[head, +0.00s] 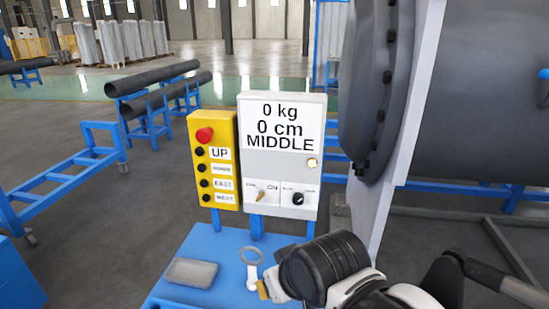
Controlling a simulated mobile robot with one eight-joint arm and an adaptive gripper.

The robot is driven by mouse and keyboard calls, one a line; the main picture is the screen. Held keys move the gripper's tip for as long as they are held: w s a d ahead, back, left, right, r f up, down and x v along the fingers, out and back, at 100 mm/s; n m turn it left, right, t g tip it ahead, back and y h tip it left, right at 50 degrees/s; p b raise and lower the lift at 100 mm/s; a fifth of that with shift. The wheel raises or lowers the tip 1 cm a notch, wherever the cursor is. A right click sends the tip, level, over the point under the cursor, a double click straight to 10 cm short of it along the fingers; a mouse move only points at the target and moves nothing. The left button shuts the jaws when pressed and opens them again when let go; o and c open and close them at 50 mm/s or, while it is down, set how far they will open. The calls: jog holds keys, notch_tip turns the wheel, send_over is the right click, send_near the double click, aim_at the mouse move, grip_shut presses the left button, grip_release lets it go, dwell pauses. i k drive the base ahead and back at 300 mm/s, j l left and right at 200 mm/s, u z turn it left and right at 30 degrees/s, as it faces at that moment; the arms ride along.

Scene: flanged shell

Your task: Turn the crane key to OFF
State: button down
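The crane control box (281,150) is a light grey panel reading "0 kg", "0 cm" and "MIDDLE". My arm reaches in from the lower right, in front of and below the box. My gripper end is low, well apart from the key; its fingers are mostly hidden or cut off.
A black knob (297,198) sits right of the key. A yellow button box (213,160) with a red button stands to the left. A grey tray (191,272) and a white ringed piece (251,273) lie on the blue table (215,242). The large flanged shell (378,85) stands close on the right.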

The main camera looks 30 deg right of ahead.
aim_at(262, 193)
jog(key=j+z, duration=0.25)
jog(key=z, duration=0.15)
jog(key=j+z, duration=0.2)
jog(key=z, duration=0.2)
jog(key=k+j+z, duration=0.15)
jog(key=z, duration=0.25)
